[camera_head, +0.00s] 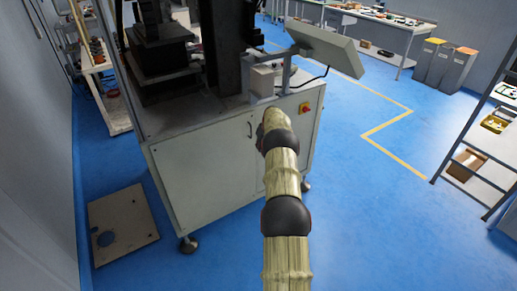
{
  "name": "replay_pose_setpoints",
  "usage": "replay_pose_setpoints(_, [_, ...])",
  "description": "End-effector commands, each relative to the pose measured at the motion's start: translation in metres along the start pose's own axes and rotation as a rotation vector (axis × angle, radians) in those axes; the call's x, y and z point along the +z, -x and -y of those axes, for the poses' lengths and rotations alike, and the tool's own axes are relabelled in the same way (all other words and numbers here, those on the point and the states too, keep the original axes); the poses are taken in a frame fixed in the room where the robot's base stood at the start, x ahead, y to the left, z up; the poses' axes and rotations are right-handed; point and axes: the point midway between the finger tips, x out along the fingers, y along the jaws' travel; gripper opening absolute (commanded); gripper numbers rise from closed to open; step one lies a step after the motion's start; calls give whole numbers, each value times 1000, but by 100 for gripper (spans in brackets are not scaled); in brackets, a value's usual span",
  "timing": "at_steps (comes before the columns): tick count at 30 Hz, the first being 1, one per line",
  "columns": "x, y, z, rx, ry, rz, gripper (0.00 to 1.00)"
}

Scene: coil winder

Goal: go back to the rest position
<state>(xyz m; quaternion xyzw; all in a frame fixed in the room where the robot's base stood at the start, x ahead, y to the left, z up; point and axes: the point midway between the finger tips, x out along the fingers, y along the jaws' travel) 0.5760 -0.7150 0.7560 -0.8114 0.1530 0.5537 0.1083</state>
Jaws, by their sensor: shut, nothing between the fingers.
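My arm reaches from the bottom edge up toward the front of the coil winder. Its far end curves over in front of the white cabinet, and my gripper does not show; the arm appears to hide it. The coil winder (160,55) is a dark machine standing on a white cabinet (205,168) with doors and small feet. A grey monitor panel (327,48) is held on a bracket at the machine's right. A red and yellow button (304,108) is on the cabinet's right part.
A flat board (123,225) lies on the blue floor at the left. A shelf rack (480,150) stands at the right edge. Grey bins (440,65) and a workbench (370,22) are at the back. The blue floor (390,215) to the right of my arm is clear.

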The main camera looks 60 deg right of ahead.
Motion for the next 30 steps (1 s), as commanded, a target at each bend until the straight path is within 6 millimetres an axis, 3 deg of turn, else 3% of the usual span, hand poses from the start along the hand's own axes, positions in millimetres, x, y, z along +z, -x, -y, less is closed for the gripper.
replay_pose_setpoints(1, [-2,13,0,1,0,-2,0])
replay_pose_setpoints(6, [-1,39,1,0,-1,0,0])
replay_pose_setpoints(12, [0,54,1,-1,0,1,0])
replay_pose_setpoints(26, [3,55,1,-1,-86,7,0])
replay_pose_setpoints(30, [44,32,18,-28,-193,91,0])
